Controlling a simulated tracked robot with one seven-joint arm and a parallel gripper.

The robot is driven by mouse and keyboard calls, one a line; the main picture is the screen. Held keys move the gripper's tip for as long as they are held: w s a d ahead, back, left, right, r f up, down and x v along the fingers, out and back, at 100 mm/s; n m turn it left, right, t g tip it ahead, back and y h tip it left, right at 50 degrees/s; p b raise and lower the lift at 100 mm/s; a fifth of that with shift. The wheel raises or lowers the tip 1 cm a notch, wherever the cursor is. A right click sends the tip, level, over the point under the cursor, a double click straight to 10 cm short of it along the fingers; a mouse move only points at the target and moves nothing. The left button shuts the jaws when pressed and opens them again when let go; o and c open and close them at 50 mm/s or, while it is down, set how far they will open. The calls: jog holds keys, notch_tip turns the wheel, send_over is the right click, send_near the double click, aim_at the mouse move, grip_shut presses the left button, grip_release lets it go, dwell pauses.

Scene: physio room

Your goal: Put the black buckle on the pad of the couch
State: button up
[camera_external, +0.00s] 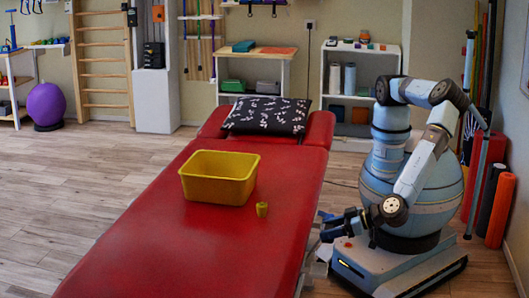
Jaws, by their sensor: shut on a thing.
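The red couch pad (215,245) runs from the front to the back of the room, with bare red surface in front of and around the things on it. My gripper (328,226) is low beside the couch's right edge, at or just below the height of the pad. It is shut on a small dark thing, which I take for the black buckle; dark fingers and dark thing blend together, so its outline is not clear. No other black buckle shows on the pad.
A yellow bin (219,178) and a small yellow cup-like thing (262,209) stand on the pad. A black patterned pillow (268,116) lies at its far end. Shelves (361,95) stand behind. Coloured rolls (487,205) stand to my right. The floor left of the couch is clear.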

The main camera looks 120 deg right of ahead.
send_over(320, 272)
notch_tip(320, 272, down, 6)
jog(key=shift+d+f, duration=0.1)
jog(key=shift+d, duration=0.05)
notch_tip(320, 272, down, 3)
jog(key=shift+r, duration=0.2)
jog(key=o, duration=1.1)
jog(key=shift+f, duration=0.2)
jog(key=v, duration=1.4)
jog(key=shift+s+f, duration=0.1)
jog(key=shift+f, duration=0.1)
